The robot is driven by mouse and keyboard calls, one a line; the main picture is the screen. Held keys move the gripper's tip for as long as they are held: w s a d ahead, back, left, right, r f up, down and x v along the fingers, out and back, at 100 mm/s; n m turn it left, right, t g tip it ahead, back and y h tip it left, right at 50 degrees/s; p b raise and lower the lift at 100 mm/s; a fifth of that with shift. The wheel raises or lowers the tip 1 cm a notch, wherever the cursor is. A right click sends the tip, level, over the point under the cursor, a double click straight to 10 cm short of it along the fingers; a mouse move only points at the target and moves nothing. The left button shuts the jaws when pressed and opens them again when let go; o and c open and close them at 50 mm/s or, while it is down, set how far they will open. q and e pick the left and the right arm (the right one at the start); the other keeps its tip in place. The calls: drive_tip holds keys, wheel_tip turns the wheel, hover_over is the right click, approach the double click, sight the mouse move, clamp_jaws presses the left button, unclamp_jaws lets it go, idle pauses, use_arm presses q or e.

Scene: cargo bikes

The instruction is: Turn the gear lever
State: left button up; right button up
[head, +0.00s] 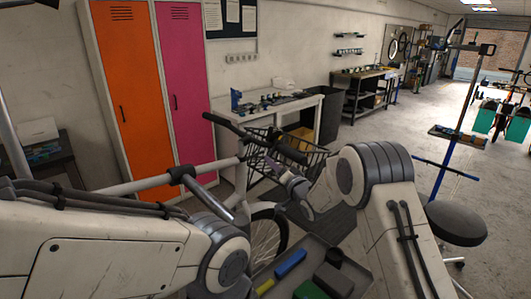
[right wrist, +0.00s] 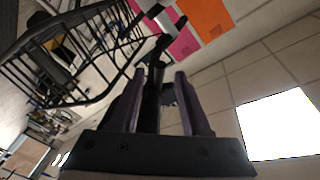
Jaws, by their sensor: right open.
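A cargo bike with black handlebars (head: 238,130) stands ahead, its dark right grip (head: 288,152) beside my right gripper (head: 272,166). In the right wrist view, my right gripper (right wrist: 159,78) is open. A black bar (right wrist: 150,100) runs up between its two purple-grey fingers, seemingly part of the handlebar; I cannot tell whether they touch it. A small dark part (right wrist: 169,95) shows by the right finger; it may be the gear lever, but it is too small to be sure. My left arm reaches in from the left; its gripper is out of view.
A black wire basket (head: 315,163) is on the bike, close to my right gripper. A pale tube (head: 125,186) crosses at left. A tray with coloured items (head: 292,263) lies low in front. A stool (head: 456,223) stands at right. The floor beyond is mostly clear.

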sight(272, 151)
drive_tip(key=p+x, duration=0.2)
drive_tip(key=x, duration=0.5)
drive_tip(key=shift+w, duration=0.25)
drive_tip(key=shift+a+f, duration=0.1)
clamp_jaws()
idle(1.1)
